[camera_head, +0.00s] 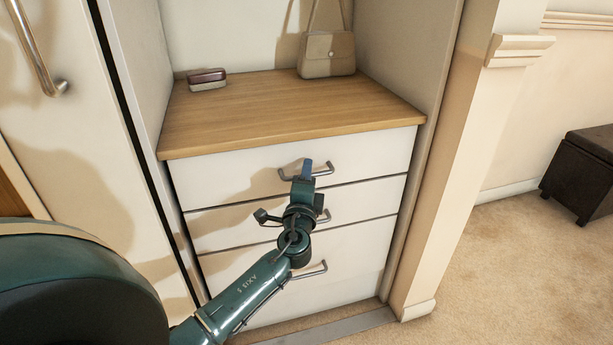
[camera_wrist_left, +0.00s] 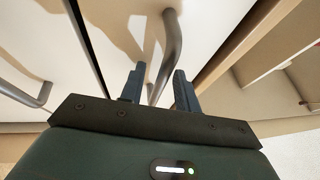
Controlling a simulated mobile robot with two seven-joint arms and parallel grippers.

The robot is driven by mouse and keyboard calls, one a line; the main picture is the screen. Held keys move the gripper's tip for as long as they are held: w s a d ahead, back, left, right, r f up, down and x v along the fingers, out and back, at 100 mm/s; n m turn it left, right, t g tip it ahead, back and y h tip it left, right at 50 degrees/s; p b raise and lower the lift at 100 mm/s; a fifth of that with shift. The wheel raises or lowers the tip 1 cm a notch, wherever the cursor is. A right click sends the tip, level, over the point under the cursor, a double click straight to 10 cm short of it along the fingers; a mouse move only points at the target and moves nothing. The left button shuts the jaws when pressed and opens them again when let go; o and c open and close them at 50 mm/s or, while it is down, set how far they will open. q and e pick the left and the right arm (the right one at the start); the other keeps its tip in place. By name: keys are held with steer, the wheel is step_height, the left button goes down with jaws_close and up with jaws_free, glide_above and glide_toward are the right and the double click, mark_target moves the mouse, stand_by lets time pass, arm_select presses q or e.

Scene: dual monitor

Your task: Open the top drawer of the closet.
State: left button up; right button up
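The closet's top drawer (camera_head: 225,180) is a white front under the wooden top, and it looks shut. Its metal bar handle (camera_head: 325,171) is partly hidden by my left gripper (camera_head: 307,168). In the left wrist view, the two fingers of my left gripper (camera_wrist_left: 158,88) stand apart with the handle bar (camera_wrist_left: 172,45) running between them. A gap shows beside the bar, so the fingers are not closed on it. My right gripper is in neither view.
Lower drawers with handles (camera_head: 312,270) sit beneath. A handbag (camera_head: 327,55) and a small dark-topped case (camera_head: 207,79) stand on the wooden top (camera_head: 270,110). A closed white door (camera_head: 70,130) is at left, a wall post (camera_head: 440,170) at right. A dark ottoman (camera_head: 580,175) stands far right.

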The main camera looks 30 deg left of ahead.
arm_select(q)
steer(key=shift+c, duration=0.4)
jaws_close()
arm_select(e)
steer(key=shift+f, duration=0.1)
arm_select(q)
steer(key=shift+d, duration=0.1)
